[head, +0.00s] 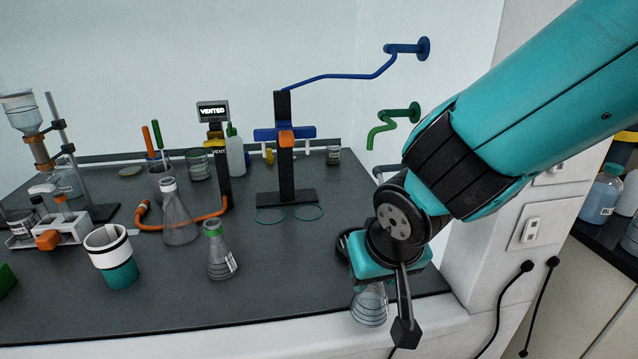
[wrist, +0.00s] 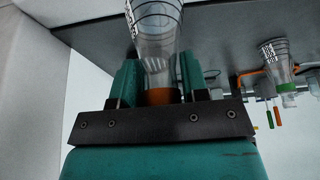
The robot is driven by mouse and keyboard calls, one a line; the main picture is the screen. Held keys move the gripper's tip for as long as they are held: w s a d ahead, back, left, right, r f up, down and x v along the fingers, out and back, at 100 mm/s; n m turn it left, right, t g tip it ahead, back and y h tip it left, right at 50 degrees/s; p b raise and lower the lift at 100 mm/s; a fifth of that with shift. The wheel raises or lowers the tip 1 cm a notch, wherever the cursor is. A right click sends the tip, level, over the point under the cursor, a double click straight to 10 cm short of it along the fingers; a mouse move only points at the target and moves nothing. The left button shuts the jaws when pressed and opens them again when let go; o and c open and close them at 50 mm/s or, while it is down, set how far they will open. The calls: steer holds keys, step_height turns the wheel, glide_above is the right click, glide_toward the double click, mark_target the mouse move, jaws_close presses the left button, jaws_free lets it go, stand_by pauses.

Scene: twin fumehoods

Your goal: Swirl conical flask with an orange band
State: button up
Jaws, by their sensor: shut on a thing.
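The conical flask with an orange band (wrist: 158,97) is clear glass with dark graduation lines and a white printed label. My gripper (wrist: 157,82) is shut on its banded neck, with one teal finger on each side. In the head view the flask's lower body (head: 369,307) hangs below my gripper (head: 375,280), roughly upright, at the bench's front edge on the right. The gripper hides its neck and band there. I cannot tell how high its base is above the bench.
A green-banded flask (head: 222,252) stands left of my gripper, with a white-banded flask (head: 178,215) behind it. A teal and white beaker (head: 112,257) stands further left. A stand (head: 286,170) with blue clamps is behind. The bench (head: 290,270) is clear between the green-banded flask and my gripper.

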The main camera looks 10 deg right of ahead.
steer(key=d, duration=0.5)
steer(key=a, duration=0.4)
steer(key=shift+a, duration=0.15)
steer(key=d, duration=0.4)
steer(key=shift+d, duration=0.2)
